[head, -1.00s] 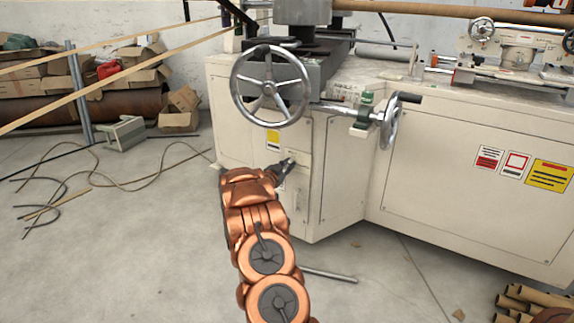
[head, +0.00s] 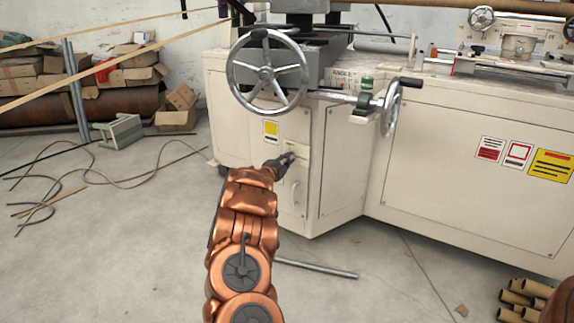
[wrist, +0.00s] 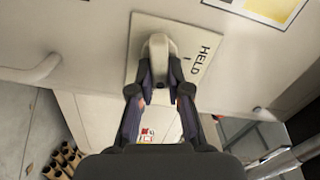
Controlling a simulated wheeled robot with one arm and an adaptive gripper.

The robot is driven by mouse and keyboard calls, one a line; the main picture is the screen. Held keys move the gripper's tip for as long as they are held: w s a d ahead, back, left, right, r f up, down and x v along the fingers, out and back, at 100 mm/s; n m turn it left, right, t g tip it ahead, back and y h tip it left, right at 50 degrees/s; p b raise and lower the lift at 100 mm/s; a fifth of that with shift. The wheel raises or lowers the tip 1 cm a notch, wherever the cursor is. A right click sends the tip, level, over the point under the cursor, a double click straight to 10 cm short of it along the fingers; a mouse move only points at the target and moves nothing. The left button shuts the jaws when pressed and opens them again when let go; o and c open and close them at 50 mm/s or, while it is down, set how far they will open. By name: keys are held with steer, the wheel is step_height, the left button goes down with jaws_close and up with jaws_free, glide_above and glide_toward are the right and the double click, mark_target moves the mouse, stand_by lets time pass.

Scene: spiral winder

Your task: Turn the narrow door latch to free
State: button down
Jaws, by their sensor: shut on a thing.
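The narrow door latch (wrist: 159,47) is a pale, rounded lever on a square plate (wrist: 209,62) marked "HELD". In the wrist view my gripper (wrist: 160,84) has its two dark fingers closed on the latch from both sides. The latch's lever points down the picture, toward my gripper, and the word lies to its right. In the head view my gripper (head: 286,161) is at the narrow cream door (head: 295,215), just below the yellow label. There the latch is hidden behind the fingers, and only part of its plate (head: 299,146) shows.
A door handle (head: 295,192) sits below the latch; it also shows in the wrist view (wrist: 38,71). A large handwheel (head: 267,72) hangs above, and a smaller crank wheel (head: 391,108) juts out to the right. A metal rod (head: 318,269) lies on the floor.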

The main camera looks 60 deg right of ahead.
steer(key=shift+s+f+m+b, duration=0.1)
steer(key=shift+f+m+b, duration=0.15)
steer(key=shift+m+b, duration=1.15)
steer(key=shift+m, duration=0.3)
steer(key=c, duration=1.1)
jaws_free()
steer(key=shift+r, duration=0.1)
steer(key=shift+s+a, duration=0.2)
steer(key=shift+a, duration=5.75)
